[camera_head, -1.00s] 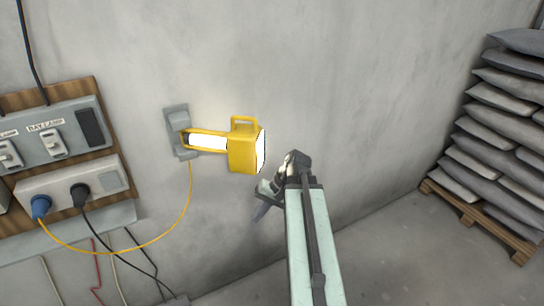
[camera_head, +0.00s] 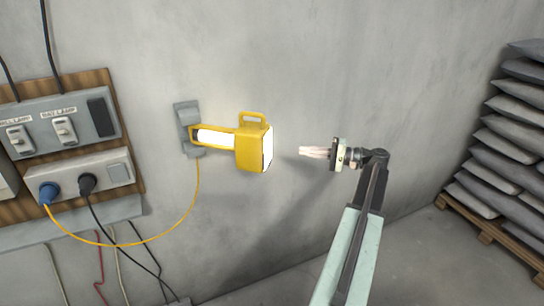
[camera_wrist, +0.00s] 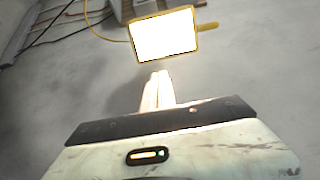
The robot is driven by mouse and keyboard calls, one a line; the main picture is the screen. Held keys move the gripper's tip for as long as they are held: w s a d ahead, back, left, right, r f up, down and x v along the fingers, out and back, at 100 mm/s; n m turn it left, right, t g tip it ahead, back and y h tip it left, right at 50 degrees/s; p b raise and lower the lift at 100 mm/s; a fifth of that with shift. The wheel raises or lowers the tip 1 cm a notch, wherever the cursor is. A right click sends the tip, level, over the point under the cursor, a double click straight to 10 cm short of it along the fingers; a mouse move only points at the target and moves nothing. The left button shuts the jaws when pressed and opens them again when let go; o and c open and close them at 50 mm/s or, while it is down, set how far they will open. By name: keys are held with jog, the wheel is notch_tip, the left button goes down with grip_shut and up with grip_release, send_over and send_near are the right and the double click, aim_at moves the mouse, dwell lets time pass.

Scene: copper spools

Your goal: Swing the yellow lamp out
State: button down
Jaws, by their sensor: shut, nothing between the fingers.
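The yellow lamp (camera_head: 254,150) is on its arm at a grey wall bracket (camera_head: 187,128), reaching to the right along the concrete wall. Its tube and its right-hand face glow white. A yellow cord hangs from the bracket. My gripper (camera_head: 302,152) is to the right of the lamp, apart from it, with its fingers pointing left at the lit face. In the wrist view, the lamp's bright face (camera_wrist: 165,35) is just beyond the fingertips (camera_wrist: 158,74). The fingers are shut together with nothing between them.
A wooden board (camera_head: 65,78) at left carries labelled switches and a socket strip (camera_head: 115,170) with a blue plug and a black plug. Cords hang below it. Stacked grey sacks (camera_head: 515,145) sit on a pallet at right. The wall between lamp and sacks is bare.

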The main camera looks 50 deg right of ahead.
aim_at(268, 152)
jog(key=w+a, duration=0.3)
jog(key=a, duration=0.1)
jog(key=w+a, duration=0.3)
jog(key=w, duration=0.1)
jog(key=shift+a, duration=0.35)
jog(key=shift+s+a, duration=0.15)
jog(key=shift+a, duration=0.3)
